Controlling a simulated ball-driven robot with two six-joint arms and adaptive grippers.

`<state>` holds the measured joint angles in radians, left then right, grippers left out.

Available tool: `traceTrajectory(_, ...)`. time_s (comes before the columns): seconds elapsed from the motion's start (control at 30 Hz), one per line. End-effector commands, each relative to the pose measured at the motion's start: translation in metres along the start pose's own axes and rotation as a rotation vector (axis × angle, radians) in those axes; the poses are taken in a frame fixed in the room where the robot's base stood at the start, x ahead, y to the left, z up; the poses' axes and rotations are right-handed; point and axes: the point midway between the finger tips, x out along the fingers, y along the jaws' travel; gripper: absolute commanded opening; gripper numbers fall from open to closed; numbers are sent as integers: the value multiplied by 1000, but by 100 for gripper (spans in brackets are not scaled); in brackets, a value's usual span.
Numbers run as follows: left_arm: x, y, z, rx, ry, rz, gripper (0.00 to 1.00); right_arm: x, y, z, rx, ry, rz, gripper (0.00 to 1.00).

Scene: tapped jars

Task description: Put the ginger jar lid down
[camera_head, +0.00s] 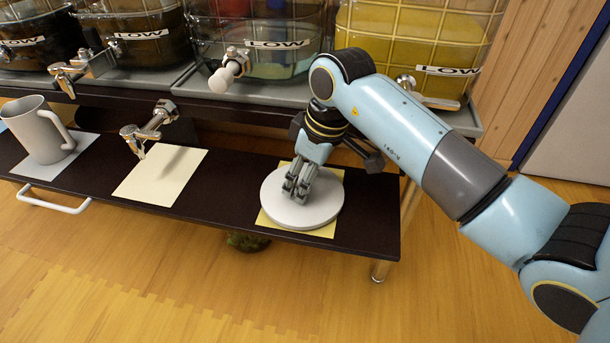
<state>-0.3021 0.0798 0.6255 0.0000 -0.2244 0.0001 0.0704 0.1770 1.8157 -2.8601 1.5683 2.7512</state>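The ginger jar lid is a flat, round, light grey disc (325,207) over the yellow mat (268,222) at the right end of the dark lower shelf. It looks level; whether it touches the mat or hangs just above it, I cannot tell. My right gripper (297,190) points down at the lid's middle. Its fingers are close together there and look shut on the lid; any knob between them is hidden. My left gripper is not in view.
Glass jars with taps and LOW labels stand behind on the upper shelf; one holds yellow liquid (400,50). A tap (150,128) hangs over a cream mat (160,176). A grey mug (40,130) stands at the left. The shelf's front edge (220,225) is close to the lid.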

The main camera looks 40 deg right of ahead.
Motion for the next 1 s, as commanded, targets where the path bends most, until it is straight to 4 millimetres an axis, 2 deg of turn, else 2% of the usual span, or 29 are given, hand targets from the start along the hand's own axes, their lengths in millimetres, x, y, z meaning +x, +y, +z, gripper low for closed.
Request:
traceTrajectory(0.17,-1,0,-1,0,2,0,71,-1,0,0,0,0,0,52)
traceTrajectory(0.27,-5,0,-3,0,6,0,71,-8,0,-1,0,1,1,52)
traceTrajectory(0.7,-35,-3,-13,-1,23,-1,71,-101,0,-2,-2,2,3,52)
traceTrajectory(0.83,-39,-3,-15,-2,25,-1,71,-116,0,-1,-1,1,2,52)
traceTrajectory(1.0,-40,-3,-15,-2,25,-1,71,-123,0,-1,0,0,0,52)
